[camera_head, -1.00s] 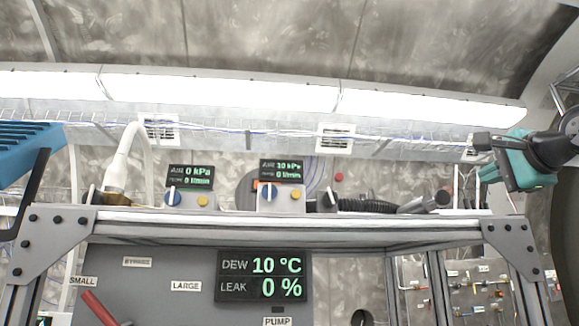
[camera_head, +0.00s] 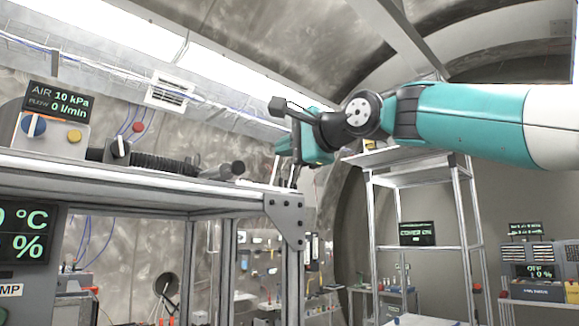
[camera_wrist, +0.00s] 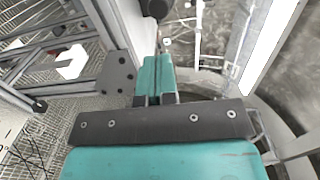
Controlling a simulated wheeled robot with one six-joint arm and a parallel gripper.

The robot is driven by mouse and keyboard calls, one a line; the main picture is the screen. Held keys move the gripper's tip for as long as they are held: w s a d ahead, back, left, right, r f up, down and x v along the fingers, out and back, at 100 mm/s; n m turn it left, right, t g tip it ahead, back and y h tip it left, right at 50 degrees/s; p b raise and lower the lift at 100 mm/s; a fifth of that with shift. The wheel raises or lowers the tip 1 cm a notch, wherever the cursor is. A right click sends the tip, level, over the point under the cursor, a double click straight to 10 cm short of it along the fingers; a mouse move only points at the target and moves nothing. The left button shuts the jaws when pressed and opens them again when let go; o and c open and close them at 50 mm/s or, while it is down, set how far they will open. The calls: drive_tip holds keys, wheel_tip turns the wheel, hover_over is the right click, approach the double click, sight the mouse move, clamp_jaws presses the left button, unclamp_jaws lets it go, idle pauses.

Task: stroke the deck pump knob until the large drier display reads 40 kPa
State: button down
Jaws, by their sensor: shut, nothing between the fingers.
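An air display (camera_head: 59,99) at the left of the head view reads 10 kPa and 0 l/min. It stands on a box with a blue knob (camera_head: 33,125) and a yellow button (camera_head: 74,136). A black ribbed hose (camera_head: 165,163) lies on the deck and leads to a dark cylinder with a rounded end (camera_head: 237,168); I cannot tell whether this end is the pump knob. My gripper (camera_head: 283,148) is up beyond the deck's right end, apart from the cylinder. In the wrist view its teal fingers (camera_wrist: 158,65) are together and empty.
The deck's metal frame (camera_head: 120,168) ends at a bolted corner plate (camera_head: 287,215). An open metal rack (camera_head: 420,177) stands to the right, with a small screen (camera_head: 417,233). A dew and leak display (camera_head: 30,232) is cut off at the left edge.

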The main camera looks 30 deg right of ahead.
drive_tip(key=shift+s+d, duration=0.1)
drive_tip(key=shift+d, duration=0.1)
drive_tip(key=p, duration=0.7)
approach(240, 166)
drive_tip(key=x, duration=0.6)
drive_tip(key=shift+w+a+r, duration=0.1)
drive_tip(key=shift+w+r, duration=0.05)
drive_tip(key=shift+w, duration=0.2)
drive_tip(key=shift+w+a+f, duration=0.15)
drive_tip(key=shift+w+f, duration=0.05)
drive_tip(key=shift+w, duration=0.3)
